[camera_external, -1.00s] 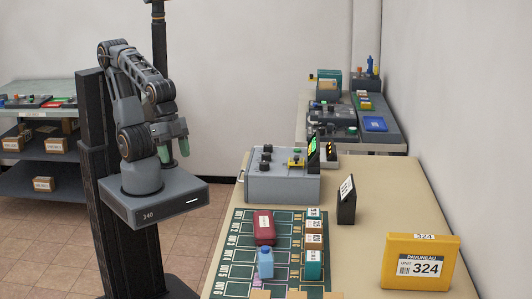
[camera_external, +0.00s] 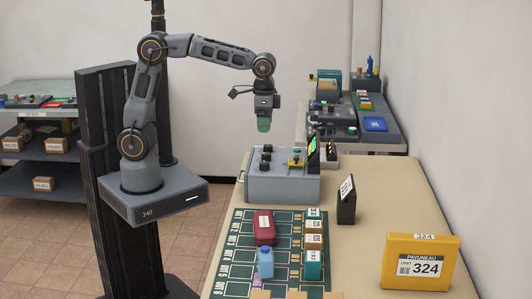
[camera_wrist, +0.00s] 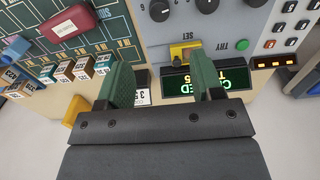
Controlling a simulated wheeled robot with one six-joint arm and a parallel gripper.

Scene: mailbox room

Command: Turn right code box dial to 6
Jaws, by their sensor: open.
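The grey code box (camera_external: 283,186) stands on the far part of the table. Black dials sit on its top; in the wrist view one dial (camera_wrist: 160,10) is at the top edge, with another dial (camera_wrist: 207,4) beside it and a third partly cut off. Their settings are not readable. A yellow piece (camera_wrist: 183,50), a green button (camera_wrist: 242,45) and a lit display (camera_wrist: 206,79) are also on the box. My gripper (camera_external: 264,125) hangs above the box, pointing down, with green fingers apart and empty. In the wrist view my gripper (camera_wrist: 160,66) touches no dial.
A green mat (camera_external: 240,270) with a red case (camera_external: 264,228) and a blue bottle (camera_external: 265,262) lies nearer on the table. A black sign (camera_external: 346,203) and a yellow box (camera_external: 420,262) stand to the right. The space above the table is clear.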

